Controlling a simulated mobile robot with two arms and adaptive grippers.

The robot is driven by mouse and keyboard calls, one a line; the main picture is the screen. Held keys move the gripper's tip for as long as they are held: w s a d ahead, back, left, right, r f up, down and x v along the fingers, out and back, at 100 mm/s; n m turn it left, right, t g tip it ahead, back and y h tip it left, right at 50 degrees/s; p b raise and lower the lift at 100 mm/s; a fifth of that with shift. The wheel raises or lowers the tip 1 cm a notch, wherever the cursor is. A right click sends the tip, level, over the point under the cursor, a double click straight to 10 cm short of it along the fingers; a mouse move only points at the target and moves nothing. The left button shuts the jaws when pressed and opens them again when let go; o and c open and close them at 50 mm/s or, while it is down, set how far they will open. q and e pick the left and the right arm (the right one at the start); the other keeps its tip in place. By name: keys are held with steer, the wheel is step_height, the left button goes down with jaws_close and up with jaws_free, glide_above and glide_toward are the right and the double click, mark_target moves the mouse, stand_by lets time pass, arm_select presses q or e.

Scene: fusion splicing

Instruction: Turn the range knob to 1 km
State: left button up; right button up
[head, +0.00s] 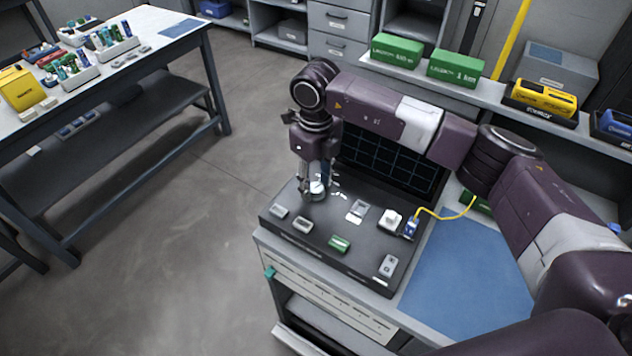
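A dark test console (290,240) with an upright grid screen (385,165) stands on the bench. A small pale round knob (317,188) shows at the back left of its sloping panel. My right arm reaches in from the right, over the screen, and its gripper (316,184) points down at this knob. The fingers are at the knob and partly cover it. I cannot tell whether they grip it, and the knob's markings are too small to read. My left gripper is not in view.
Several buttons and modules sit on the panel, including a green one (339,244). A yellow cable (440,215) ends in a blue connector (411,228) at its right side. A blue mat (465,275) lies right of the console. Green boxes (397,50) stand on the shelf behind.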

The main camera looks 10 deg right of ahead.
mark_target(316, 187)
steer(key=shift+r, duration=0.1)
step_height(316, 187, up, 12)
stand_by(0.6)
stand_by(0.4)
